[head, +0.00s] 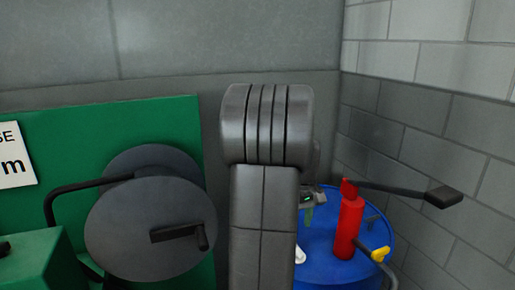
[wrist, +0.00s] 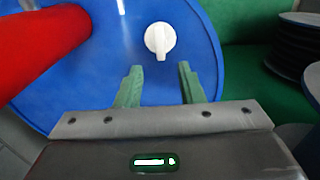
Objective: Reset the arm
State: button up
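My gripper (wrist: 158,67) shows in the wrist view with its two green fingers spread apart and nothing between them. It points at the top of a blue drum (wrist: 85,85). A white knob-like cap (wrist: 160,38) lies on the drum just beyond the fingertips, in line with the gap. In the head view my grey arm stands upright in the middle and hides part of the scene. My gripper (head: 308,212) shows partly behind it, over the blue drum (head: 325,262). The white cap (head: 300,255) is partly hidden by my arm.
A red cylinder (head: 348,228) with a black lever (head: 410,192) and a yellow part (head: 380,254) stands at the drum, close to my gripper. Left are a green panel (head: 90,130) and a grey reel (head: 140,235). Brick walls (head: 440,110) close the right corner.

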notch_tip(320, 180, down, 9)
jog(key=shift+f, duration=0.15)
dwell(0.4)
notch_tip(320, 180, up, 14)
notch_tip(320, 180, down, 14)
jog(key=shift+r, duration=0.25)
jog(key=shift+f, duration=0.3)
jog(key=m, duration=0.5)
jog(key=shift+m+b, duration=0.35)
jog(key=shift+m, duration=2.05)
jog(key=shift+r, duration=0.1)
